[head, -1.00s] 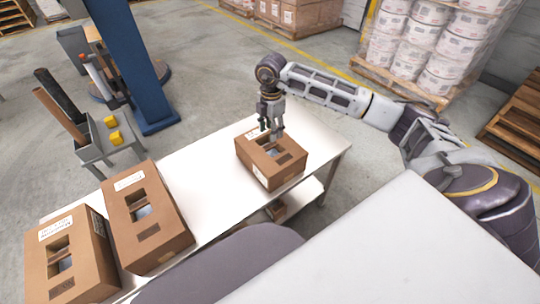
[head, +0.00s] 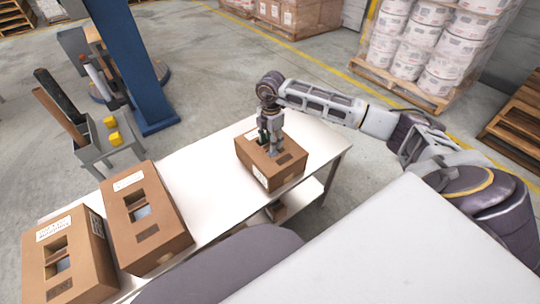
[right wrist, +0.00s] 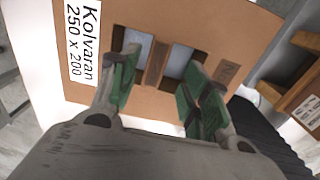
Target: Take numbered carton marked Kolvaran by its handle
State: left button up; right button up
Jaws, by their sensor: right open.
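The carton marked Kolvaran (head: 262,176) is a brown box on the right part of the white table. In the right wrist view the carton (right wrist: 210,25) shows its label "Kolvaran 250 x 200" and two openings with a cardboard handle strip (right wrist: 158,62) between them. My right gripper (head: 271,150) is over the carton's top at the handle. In the wrist view the right gripper (right wrist: 160,88) is open, its green-padded fingers on either side of the strip. I cannot tell whether they touch it. My left gripper is not in view.
Two more brown cartons with handle openings, one at the far left (head: 88,262) and one beside it (head: 170,232), stand on the white table (head: 205,180). A blue column (head: 130,70) rises behind. A pallet of wrapped white buckets (head: 430,45) stands at the back right.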

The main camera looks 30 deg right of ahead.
aim_at(270, 154)
jog(key=shift+w+f, duration=0.1)
jog(key=shift+f, duration=0.4)
jog(key=shift+w+f, duration=0.2)
jog(key=shift+f, duration=0.8)
jog(key=shift+f+b, duration=0.35)
jog(key=shift+f, duration=0.5)
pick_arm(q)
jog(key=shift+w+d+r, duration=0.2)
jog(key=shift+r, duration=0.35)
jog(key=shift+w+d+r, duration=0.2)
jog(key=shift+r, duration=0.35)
pick_arm(e)
jog(key=shift+c, duration=0.4)
grip_shut()
